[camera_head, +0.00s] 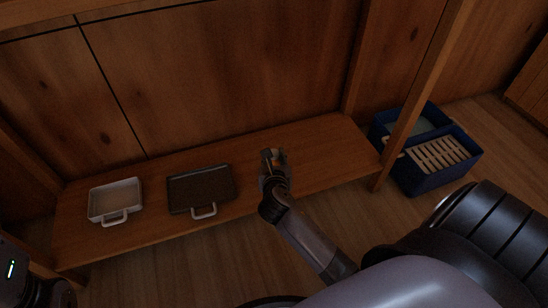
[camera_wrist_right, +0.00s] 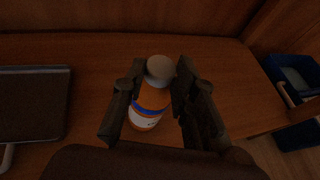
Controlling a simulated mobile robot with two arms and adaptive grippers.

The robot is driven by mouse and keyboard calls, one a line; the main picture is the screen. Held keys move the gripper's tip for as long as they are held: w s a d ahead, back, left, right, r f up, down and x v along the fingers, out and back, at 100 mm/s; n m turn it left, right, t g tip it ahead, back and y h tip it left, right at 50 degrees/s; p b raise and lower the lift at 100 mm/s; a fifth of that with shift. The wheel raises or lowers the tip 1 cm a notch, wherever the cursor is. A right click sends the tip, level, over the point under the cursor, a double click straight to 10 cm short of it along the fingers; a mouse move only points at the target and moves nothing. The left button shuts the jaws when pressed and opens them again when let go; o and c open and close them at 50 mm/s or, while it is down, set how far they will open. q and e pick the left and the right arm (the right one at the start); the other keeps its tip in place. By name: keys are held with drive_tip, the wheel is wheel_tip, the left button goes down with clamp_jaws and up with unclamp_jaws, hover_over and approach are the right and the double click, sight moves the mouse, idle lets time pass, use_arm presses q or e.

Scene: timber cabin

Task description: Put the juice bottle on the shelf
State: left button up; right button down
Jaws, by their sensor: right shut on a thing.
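The juice bottle (camera_wrist_right: 152,100) is orange with a pale cap and a blue and white label. It stands between the fingers of my right gripper (camera_wrist_right: 155,90), which is shut on it. In the head view the right gripper (camera_head: 273,158) is over the wooden shelf (camera_head: 325,150), right of the dark tray, and only a small part of the bottle shows. I cannot tell whether the bottle's base touches the shelf board. At the lower left edge of the head view a dark part of my left arm shows; its fingers are not visible.
A dark tray with a handle (camera_head: 200,189) and a white tray with a handle (camera_head: 115,200) lie on the shelf's left half. A wooden post (camera_head: 412,100) rises at the shelf's right end. A blue crate (camera_head: 432,178) stands on the floor beyond it. The shelf's right part is clear.

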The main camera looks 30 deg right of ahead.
drive_tip(key=c, duration=1.3)
unclamp_jaws()
